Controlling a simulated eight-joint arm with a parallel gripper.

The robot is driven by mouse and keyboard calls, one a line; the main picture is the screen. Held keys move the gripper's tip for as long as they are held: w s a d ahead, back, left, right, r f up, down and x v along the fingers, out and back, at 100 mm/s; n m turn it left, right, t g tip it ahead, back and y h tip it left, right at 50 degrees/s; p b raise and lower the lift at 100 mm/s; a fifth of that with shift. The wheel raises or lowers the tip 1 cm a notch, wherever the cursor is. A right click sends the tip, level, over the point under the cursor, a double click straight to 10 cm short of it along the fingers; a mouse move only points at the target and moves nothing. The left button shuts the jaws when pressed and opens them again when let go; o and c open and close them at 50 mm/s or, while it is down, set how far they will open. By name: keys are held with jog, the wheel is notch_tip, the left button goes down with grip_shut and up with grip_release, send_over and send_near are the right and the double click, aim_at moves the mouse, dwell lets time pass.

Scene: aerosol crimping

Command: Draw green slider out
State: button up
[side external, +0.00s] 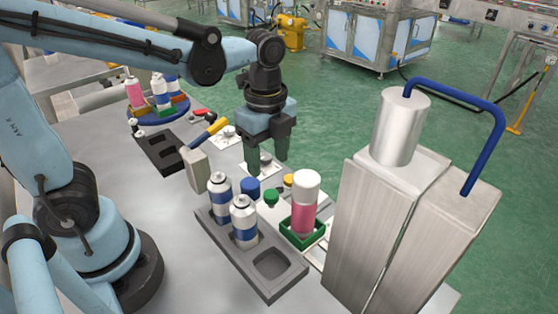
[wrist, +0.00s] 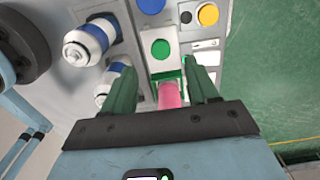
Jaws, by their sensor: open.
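The green slider has a round green knob (side external: 271,197) and a green square holder (side external: 318,236). A pink can with a white cap (side external: 304,205) stands upright in the holder. In the wrist view the green knob (wrist: 160,49) sits on a pale bar, with the holder's green edge (wrist: 164,75) below it. My gripper (side external: 268,165) is open and empty, pointing down above and behind the knobs, apart from the slider. In the wrist view my gripper's fingers (wrist: 162,85) frame the pink can (wrist: 171,95), whose lower part in the picture is hidden by my gripper.
A blue knob (side external: 250,187) and a yellow knob (side external: 289,181) flank the green one. A grey tray (side external: 270,290) with two blue-white cans (side external: 243,222) is at the front left. A tall metal machine (side external: 385,215) with a blue pipe stands close on the right. A yellow-handled lever (side external: 210,133) is behind.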

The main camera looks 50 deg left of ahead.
jog(key=shift+r, duration=2.1)
jog(key=a+f+n+t, duration=0.1)
jog(key=n+t, duration=0.1)
jog(key=n, duration=0.4)
jog(key=s+a+n+t, duration=0.1)
jog(key=a+n+t, duration=0.1)
jog(key=n, duration=0.4)
jog(key=s+a+f+n+t, duration=0.1)
jog(key=a+n+t, duration=0.1)
jog(key=n, duration=0.4)
jog(key=shift+f+t, duration=0.3)
jog(key=shift+t, duration=0.3)
